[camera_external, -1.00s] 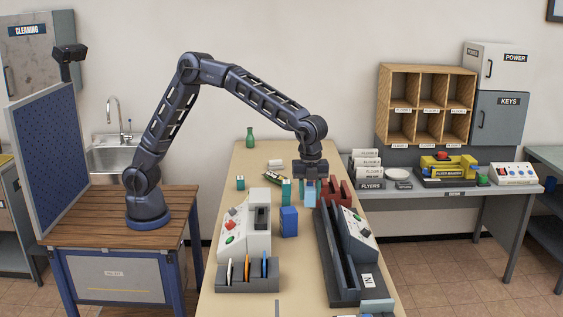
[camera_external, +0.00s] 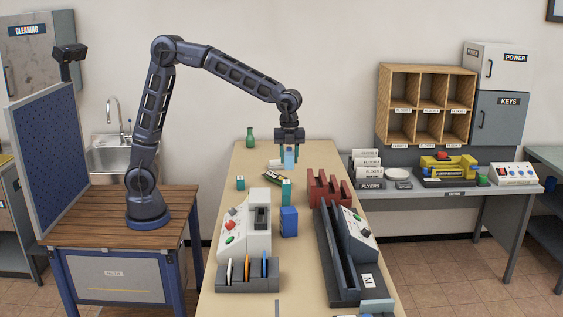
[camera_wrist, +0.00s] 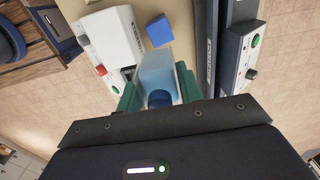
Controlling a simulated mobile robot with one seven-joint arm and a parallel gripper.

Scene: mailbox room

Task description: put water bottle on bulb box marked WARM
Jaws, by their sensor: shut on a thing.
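The water bottle (camera_external: 289,158) is pale, see-through blue with a dark blue cap (camera_wrist: 159,99). My gripper (camera_external: 289,149) is shut on it and holds it upright over the far part of the long table. In the wrist view the bottle (camera_wrist: 156,68) sits between the green fingers, cap toward the camera. Two small teal-and-white boxes stand on the table: one at the left edge (camera_external: 240,183) and one nearer the middle (camera_external: 286,191), below the bottle in the picture. Their markings are too small to read, so I cannot tell which says WARM.
A dark red slotted rack (camera_external: 328,187) stands right of the bottle. A blue block (camera_external: 289,222), a white control box (camera_external: 257,225) and a long dark channel (camera_external: 338,255) fill the nearer table. A green vase (camera_external: 250,138) stands at the back left.

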